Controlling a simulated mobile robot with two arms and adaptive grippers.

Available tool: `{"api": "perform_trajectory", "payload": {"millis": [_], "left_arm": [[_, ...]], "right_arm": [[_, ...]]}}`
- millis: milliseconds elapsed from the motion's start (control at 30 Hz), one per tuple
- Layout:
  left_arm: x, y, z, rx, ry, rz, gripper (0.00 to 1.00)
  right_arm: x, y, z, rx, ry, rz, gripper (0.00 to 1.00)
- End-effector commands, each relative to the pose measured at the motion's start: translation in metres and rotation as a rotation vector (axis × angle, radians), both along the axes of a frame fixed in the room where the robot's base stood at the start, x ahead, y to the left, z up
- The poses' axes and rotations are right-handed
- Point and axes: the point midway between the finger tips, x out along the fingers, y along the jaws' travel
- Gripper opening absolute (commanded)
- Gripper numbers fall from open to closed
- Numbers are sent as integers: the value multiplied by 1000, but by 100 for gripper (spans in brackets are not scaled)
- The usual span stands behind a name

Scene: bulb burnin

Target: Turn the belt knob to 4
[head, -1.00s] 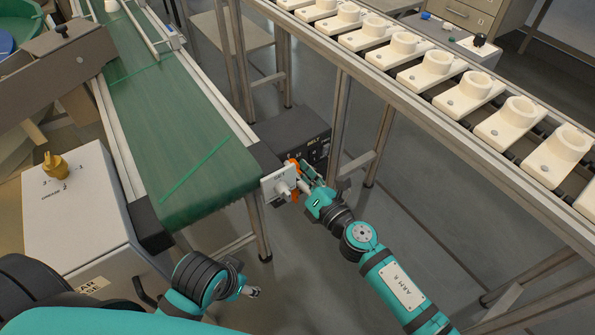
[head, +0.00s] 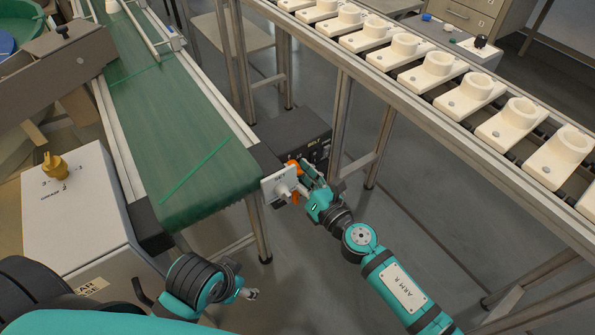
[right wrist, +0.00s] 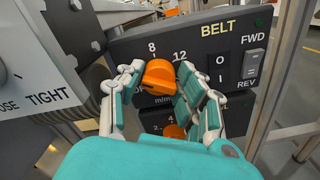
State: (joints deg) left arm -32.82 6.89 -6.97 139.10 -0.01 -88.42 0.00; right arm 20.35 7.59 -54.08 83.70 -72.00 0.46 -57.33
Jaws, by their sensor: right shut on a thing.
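The belt control box (head: 318,137) is a dark panel marked BELT beside the conveyor's end. In the right wrist view, its upper orange knob (right wrist: 160,77) sits below the numbers 8 and 12 and above an "m/min" label. My right gripper (right wrist: 158,84) is shut on this knob, with one finger on each side. The fingers hide part of the scale, and I cannot tell the exact number the knob points to. In the head view my right gripper (head: 304,178) is at the panel. My left gripper (head: 250,293) hangs low, away from the panel; its jaws are too small to judge.
A second orange knob (right wrist: 174,131) lies just below, near a 4. A FWD/REV switch (right wrist: 252,64) is on the panel's right. A light plate (head: 279,184) marked SET stands close to my right gripper. The green conveyor (head: 170,130) and the rack of white holders (head: 437,68) flank the space.

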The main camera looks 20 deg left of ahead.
Motion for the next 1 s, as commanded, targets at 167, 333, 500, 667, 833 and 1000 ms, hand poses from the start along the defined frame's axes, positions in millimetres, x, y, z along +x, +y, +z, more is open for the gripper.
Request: {"api": "perform_trajectory", "payload": {"millis": [167,333,500,667,833,1000], "left_arm": [[1,0,0,0,-3,0,58],[1,0,1,-1,-4,0,58],[3,-1,2,-5,-9,1,58],[2,-1,2,-3,-6,0,58],[1,-1,5,-3,-4,0,58],[1,-1,12,-2,-3,1,58]], "right_arm": [[-1,0,-2,-2,3,1,56],[0,0,-1,-1,2,1,58],[0,0,-1,0,1,0,58],[0,0,0,15,20,1,58],[0,0,0,135,174,-2,58],[1,-1,0,354,455,-1,58]]}}
